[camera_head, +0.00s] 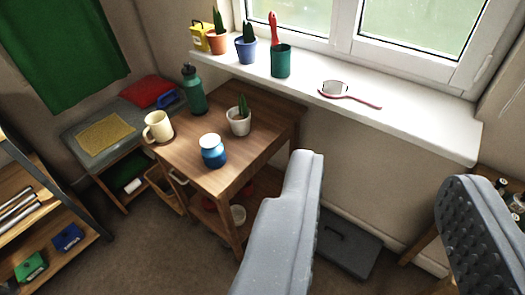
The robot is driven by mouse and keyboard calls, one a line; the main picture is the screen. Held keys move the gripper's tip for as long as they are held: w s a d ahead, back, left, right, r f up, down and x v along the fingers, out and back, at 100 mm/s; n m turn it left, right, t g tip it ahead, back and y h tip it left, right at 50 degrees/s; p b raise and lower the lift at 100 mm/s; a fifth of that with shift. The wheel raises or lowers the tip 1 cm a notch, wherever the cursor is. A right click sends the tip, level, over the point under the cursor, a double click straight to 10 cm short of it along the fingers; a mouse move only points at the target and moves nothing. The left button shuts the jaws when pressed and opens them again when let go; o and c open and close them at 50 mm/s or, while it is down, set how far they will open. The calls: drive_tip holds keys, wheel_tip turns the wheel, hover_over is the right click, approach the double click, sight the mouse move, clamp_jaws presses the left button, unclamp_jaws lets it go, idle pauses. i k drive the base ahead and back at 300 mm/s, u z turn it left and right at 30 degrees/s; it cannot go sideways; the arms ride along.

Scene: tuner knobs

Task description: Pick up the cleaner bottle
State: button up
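My gripper (388,172) is open and empty, its two grey padded fingers wide apart in the foreground. A green bottle (194,93) with a dark cap stands upright at the back left of the small wooden table (205,180). I cannot tell whether it is the cleaner bottle, and no other bottle is clearly marked as one. The green bottle is left of and beyond my gripper, well apart from it. The left finger hides part of the floor and wall.
A cream mug (158,127), blue-and-white jar (213,152) and potted plant (239,117) share the table. Shelves (40,215) stand left; a grey case (347,250) lies on the floor.

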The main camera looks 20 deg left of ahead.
sight(215, 158)
drive_tip(key=z, duration=1.95)
drive_tip(key=k, duration=1.85)
drive_tip(key=u, duration=1.75)
drive_tip(key=i, duration=1.65)
drive_tip(key=u, duration=0.05)
